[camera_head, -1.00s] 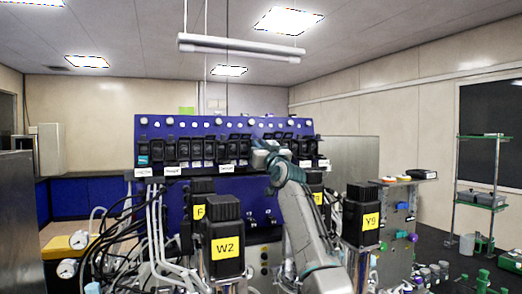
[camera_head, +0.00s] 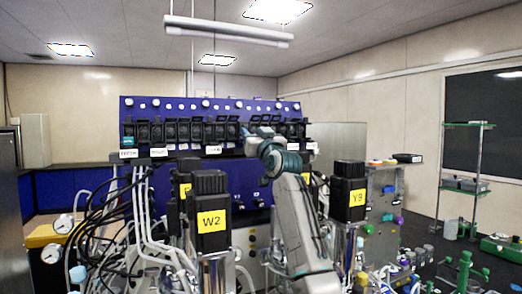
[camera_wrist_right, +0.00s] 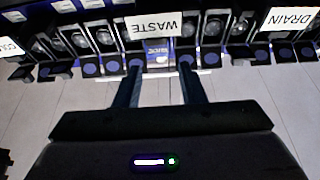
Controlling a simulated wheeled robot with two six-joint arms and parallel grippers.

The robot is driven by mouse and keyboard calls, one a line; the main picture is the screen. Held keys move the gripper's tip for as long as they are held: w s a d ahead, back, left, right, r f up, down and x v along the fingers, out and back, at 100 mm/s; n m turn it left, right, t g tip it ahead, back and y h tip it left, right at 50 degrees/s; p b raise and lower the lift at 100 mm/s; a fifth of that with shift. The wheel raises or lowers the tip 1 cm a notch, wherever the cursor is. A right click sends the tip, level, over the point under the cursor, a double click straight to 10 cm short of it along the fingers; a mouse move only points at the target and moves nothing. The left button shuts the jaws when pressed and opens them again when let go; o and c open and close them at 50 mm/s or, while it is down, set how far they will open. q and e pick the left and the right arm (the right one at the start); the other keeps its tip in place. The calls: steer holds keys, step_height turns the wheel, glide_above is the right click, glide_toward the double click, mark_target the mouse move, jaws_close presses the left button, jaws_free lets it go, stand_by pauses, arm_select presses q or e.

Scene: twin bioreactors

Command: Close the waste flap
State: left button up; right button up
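A blue panel (camera_head: 150,187) bears a row of black flap units, several with lids standing out. In the right wrist view, where the labels appear upside down, the WASTE label (camera_wrist_right: 153,25) is at top centre. Below it is the waste position's pale blue-and-white face (camera_wrist_right: 158,53), between my fingers; its flap's exact angle is hard to tell. My right gripper (camera_wrist_right: 161,68) is open, with a finger on each side of this face and nothing visibly held. In the head view it is at the panel's right part (camera_head: 255,133), partly hidden by its own wrist. My left gripper is not in view.
The DRAIN label (camera_wrist_right: 291,19) and neighbouring flap units (camera_wrist_right: 212,57) flank the waste position. Black motor housings marked W2 (camera_head: 209,187) and Y9 (camera_head: 348,195) stand before the panel. Hoses (camera_head: 143,215) crowd the left. A glass shelf rack (camera_head: 470,187) stands right.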

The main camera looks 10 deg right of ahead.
steer(key=b+v, duration=0.2)
steer(key=v, duration=0.4)
steer(key=shift+b, duration=0.35)
steer(key=shift+s+d, duration=0.1)
steer(key=shift+s, duration=0.05)
steer(key=shift+f, duration=0.1)
